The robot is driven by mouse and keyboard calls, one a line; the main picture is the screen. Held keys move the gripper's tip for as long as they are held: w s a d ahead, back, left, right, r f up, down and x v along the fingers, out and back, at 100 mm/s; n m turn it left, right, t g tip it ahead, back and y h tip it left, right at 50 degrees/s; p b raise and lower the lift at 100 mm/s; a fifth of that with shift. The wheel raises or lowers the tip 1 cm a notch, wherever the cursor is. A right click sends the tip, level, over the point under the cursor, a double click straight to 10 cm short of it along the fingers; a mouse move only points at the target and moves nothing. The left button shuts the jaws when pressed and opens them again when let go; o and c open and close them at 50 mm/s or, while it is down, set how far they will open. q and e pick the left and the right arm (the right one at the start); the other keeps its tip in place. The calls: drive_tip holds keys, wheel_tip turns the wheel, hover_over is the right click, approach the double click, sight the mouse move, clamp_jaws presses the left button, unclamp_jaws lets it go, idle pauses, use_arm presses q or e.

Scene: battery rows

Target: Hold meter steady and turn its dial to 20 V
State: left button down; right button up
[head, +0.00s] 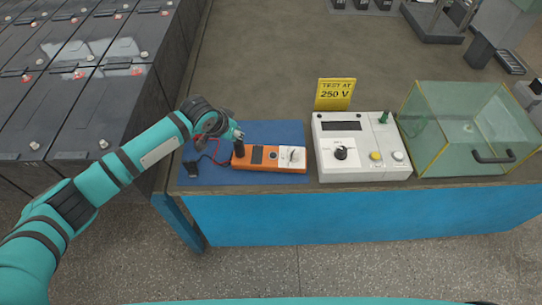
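An orange handheld meter (268,168) lies flat on a blue mat (220,179) near the table's front edge. It has a dark display (257,155) and, at its right end, a pale face with a dial (292,154). The dial's marks are too small to read. My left gripper (239,150) is over the meter's left end and seems to touch it; it hides part of that end. I cannot tell if its fingers are closed on the meter. My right gripper is not in view.
Red and black leads (196,162) lie left of the meter. A white test box (358,172) with a black knob stands to its right, under a yellow "TEST AT 250 V" sign (334,95). A clear glass-like box (460,125) is further right. Battery rows (60,90) fill the left.

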use_arm(q)
drive_tip(key=shift+s+f+b, duration=0.2)
drive_tip(key=shift+f+b, duration=0.15)
drive_tip(key=shift+f, duration=0.45)
idle(0.4)
idle(0.6)
